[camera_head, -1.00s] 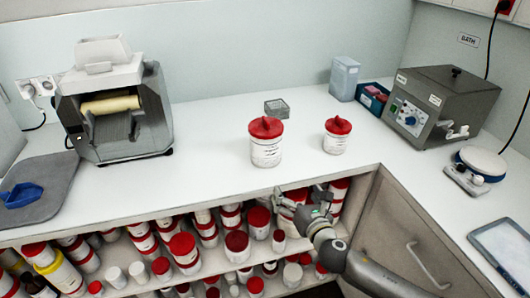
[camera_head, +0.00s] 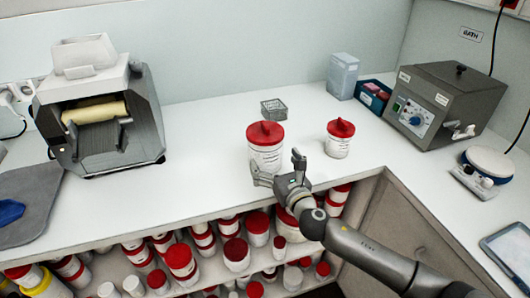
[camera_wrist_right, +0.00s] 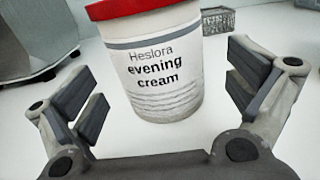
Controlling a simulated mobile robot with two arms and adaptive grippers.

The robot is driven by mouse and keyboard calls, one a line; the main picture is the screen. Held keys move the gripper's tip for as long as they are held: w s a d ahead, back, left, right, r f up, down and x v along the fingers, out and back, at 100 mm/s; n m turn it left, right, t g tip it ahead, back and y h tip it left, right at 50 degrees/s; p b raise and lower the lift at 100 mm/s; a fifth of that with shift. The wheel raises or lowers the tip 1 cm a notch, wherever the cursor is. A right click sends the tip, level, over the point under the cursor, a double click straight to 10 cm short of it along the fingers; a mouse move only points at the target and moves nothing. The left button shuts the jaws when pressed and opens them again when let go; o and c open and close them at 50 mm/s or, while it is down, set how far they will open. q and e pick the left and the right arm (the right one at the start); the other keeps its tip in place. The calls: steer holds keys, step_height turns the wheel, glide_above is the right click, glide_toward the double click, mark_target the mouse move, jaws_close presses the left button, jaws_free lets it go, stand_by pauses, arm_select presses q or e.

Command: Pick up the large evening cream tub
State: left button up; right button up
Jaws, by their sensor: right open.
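The large evening cream tub (camera_head: 265,152) is white with a red knobbed lid and stands upright on the white worktop. In the right wrist view its label on the tub (camera_wrist_right: 156,70) reads "Heslora evening cream". My right gripper (camera_head: 277,170) is open just in front of the tub, with its fingers spread to either side. In the right wrist view the tub sits ahead, between the open fingers of the gripper (camera_wrist_right: 165,100), with clear gaps on both sides. A smaller white tub (camera_head: 338,143) with a red lid stands to the right. My left gripper is not in view.
A grey mill machine (camera_head: 100,115) stands at left. A small grey wire basket (camera_head: 272,108) is behind the tub. A bath unit (camera_head: 437,105) and a scale (camera_head: 484,170) are at right. A shelf below the worktop edge holds several red-lidded tubs (camera_head: 181,260).

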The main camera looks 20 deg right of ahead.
steer(key=shift+w, duration=0.3)
steer(key=shift+w+a+r, duration=0.15)
steer(key=shift+w, duration=0.4)
steer(key=w, duration=0.3)
steer(key=shift+a+p, duration=0.25)
steer(key=shift+p, duration=0.1)
steer(key=shift+w, duration=0.65)
steer(key=c, duration=0.7)
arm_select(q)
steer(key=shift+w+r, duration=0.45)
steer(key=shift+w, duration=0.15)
arm_select(e)
steer(key=shift+c, duration=0.4)
steer(key=shift+r, duration=0.15)
